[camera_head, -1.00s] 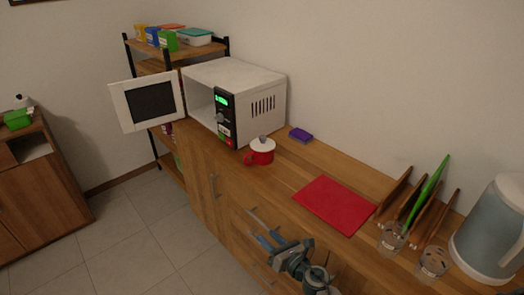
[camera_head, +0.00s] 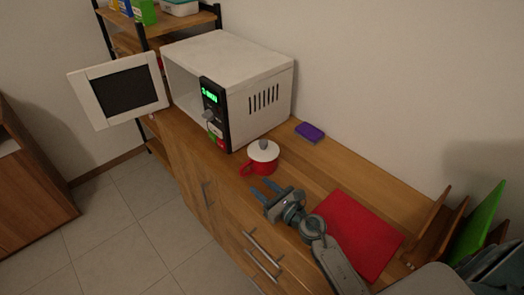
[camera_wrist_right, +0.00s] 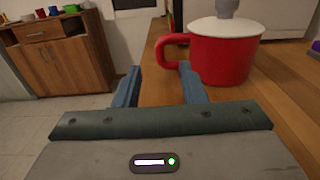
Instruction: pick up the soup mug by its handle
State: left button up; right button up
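The red soup mug (camera_head: 264,165) with a white lid and grey knob stands upright on the wooden counter, in front of the microwave. Its handle (camera_head: 246,168) points left in the head view. In the right wrist view the mug (camera_wrist_right: 222,58) is ahead and right of centre, with its handle (camera_wrist_right: 172,50) toward the gap between my fingers. My right gripper (camera_head: 265,189) is open and empty, just short of the handle and not touching it. It also shows in the right wrist view (camera_wrist_right: 160,84). My left gripper is not in view.
A white microwave (camera_head: 262,75) with its door (camera_head: 120,90) open stands behind the mug. A red mat (camera_head: 358,236) lies right of my right arm. A purple box (camera_head: 310,132) is near the wall. A wooden rack with a green board (camera_head: 478,222) is at the right.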

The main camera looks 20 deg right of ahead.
aim_at(241, 169)
jog(key=x, duration=0.2)
jog(key=p+x, duration=0.1)
jog(key=x, duration=0.1)
jog(key=shift+w+a+r, duration=0.25)
jog(key=x, duration=0.3)
jog(key=p+x, duration=0.1)
jog(key=x, duration=0.2)
jog(key=shift+f, duration=0.25)
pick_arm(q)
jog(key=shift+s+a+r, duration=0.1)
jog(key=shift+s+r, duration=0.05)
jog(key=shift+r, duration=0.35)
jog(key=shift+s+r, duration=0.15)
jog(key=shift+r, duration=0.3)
pick_arm(e)
jog(key=shift+d+r, duration=0.1)
jog(key=shift+r, duration=0.05)
grip_shut()
